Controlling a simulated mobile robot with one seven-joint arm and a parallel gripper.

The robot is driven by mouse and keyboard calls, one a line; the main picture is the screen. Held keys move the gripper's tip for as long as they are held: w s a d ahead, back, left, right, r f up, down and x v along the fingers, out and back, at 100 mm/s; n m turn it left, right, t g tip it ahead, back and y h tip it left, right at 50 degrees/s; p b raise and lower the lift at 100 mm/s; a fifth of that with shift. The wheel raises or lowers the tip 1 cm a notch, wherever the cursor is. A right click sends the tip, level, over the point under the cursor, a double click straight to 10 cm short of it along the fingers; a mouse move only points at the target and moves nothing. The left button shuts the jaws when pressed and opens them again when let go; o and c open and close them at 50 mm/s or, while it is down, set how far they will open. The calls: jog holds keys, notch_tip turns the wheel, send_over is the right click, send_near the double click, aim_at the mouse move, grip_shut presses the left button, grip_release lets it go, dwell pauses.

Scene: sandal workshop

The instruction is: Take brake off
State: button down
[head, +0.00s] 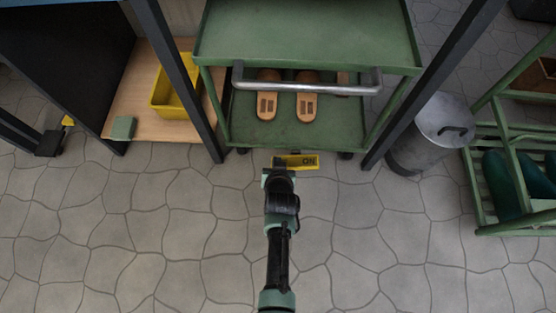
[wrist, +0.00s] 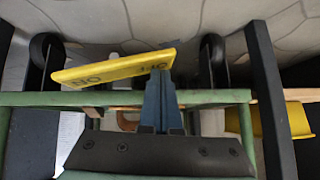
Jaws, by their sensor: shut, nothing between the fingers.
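The green cart (head: 305,40) stands between dark posts. Its yellow brake pedal (head: 311,163) sits low at the front, under the lower shelf, with "ON" readable at its right end. The wrist view, which appears upside down, shows the yellow pedal (wrist: 105,70) slanted, with "ON" at the left and "OFF" at the right. My gripper (head: 279,162) is shut and empty at the pedal's left part, hiding that part in the head view. In the wrist view its fingertips (wrist: 160,76) overlap the "OFF" end; whether they touch it I cannot tell.
Cart wheels (wrist: 212,62) flank the pedal. A grey handle bar (head: 305,87) crosses the cart front; wooden sandals (head: 306,105) lie on the lower shelf. A metal bin (head: 420,150) and a green rack stand right, a yellow tub (head: 172,103) left. The near floor is clear.

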jog(key=shift+r, duration=0.1)
jog(key=r+p, duration=0.2)
jog(key=r, duration=0.1)
jog(key=r+p, duration=0.1)
jog(key=p, duration=0.1)
jog(key=shift+a+r, duration=0.15)
jog(key=shift+a, duration=0.2)
jog(key=a+p+v, duration=0.2)
jog(key=p+v, duration=0.5)
jog(key=v, duration=0.2)
jog(key=shift+s, duration=0.35)
jog(key=shift+s+a, duration=0.1)
